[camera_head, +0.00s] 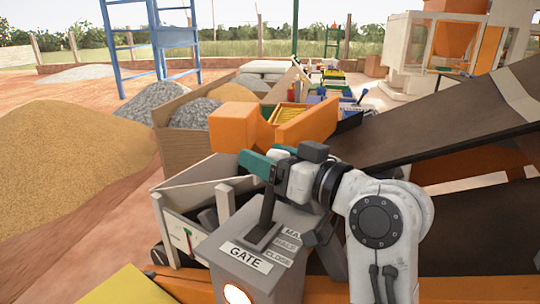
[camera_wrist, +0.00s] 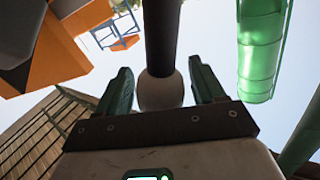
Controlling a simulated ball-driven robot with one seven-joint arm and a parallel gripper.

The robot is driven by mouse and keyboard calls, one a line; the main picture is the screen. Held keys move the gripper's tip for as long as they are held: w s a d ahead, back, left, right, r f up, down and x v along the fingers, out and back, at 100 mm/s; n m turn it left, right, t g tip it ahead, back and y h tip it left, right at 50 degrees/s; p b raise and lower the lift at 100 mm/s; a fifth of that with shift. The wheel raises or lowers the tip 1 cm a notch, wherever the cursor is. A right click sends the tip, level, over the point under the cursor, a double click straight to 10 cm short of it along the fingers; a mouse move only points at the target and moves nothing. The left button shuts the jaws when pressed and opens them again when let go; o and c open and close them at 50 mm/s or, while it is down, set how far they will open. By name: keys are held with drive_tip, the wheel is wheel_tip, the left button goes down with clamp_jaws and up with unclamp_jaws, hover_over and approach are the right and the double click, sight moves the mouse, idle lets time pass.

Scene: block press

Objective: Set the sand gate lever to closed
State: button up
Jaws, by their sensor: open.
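The gate box (camera_head: 258,282) is a grey housing with a white GATE label and a lit round lamp at the bottom of the head view. A dark lever (camera_head: 267,208) rises from its slot, its base near the far part. Plates beside the slot read roughly MAX, HALF and CLOSED; the lever's exact setting is hard to tell. My gripper (camera_head: 262,160) is at the lever's top. In the wrist view, a pale round knob (camera_wrist: 160,92) on the dark shaft (camera_wrist: 161,35) sits between my open green fingers, with a gap on each side.
A dark conveyor (camera_head: 440,128) slopes up on the right. Orange panels (camera_head: 308,126) and a bin of grey gravel (camera_head: 195,113) stand behind the box. A sand heap (camera_head: 70,150) lies to the left. A yellow panel (camera_head: 130,290) is at the bottom left.

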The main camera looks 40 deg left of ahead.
clamp_jaws()
idle(0.6)
